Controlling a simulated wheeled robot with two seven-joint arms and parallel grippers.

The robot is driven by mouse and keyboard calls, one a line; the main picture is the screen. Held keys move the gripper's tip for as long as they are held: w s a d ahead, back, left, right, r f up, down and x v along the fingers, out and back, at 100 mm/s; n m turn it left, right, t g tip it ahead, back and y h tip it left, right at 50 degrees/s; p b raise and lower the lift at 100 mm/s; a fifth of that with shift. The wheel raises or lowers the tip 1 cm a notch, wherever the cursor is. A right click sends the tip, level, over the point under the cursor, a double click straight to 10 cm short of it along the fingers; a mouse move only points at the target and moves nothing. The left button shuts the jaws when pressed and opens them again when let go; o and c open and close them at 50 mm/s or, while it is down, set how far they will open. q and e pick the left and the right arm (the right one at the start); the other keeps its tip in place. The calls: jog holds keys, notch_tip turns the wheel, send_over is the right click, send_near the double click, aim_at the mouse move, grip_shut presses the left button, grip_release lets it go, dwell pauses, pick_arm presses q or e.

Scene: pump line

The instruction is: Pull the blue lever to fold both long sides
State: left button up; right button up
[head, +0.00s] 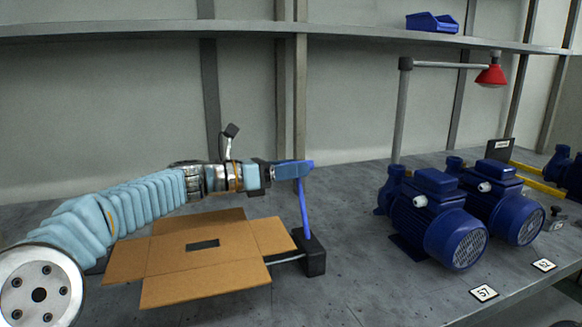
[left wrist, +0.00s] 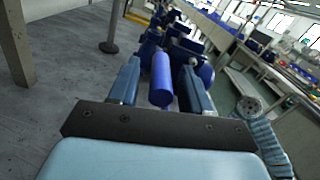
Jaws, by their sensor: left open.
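The blue lever (head: 304,212) stands nearly upright, leaning slightly, on a black base (head: 314,256) at the right side of a brown carton (head: 180,262). The carton's flaps are spread outward, and a dark slot shows in its middle. My left gripper (head: 296,170) is at the lever's top. In the left wrist view the lever's blue handle (left wrist: 161,80) lies between the two open fingers, with a gap visible on the right; contact on the left is unclear. My right gripper is not in view.
Blue pumps (head: 437,222) stand on the grey bench to the right, with number cards (head: 484,293) in front. A red lamp (head: 491,76) hangs from a post behind them. A shelf (head: 150,27) with a blue bin (head: 432,22) runs above. Bench between lever and pumps is clear.

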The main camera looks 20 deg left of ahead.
pick_arm(q)
grip_shut()
dwell(0.3)
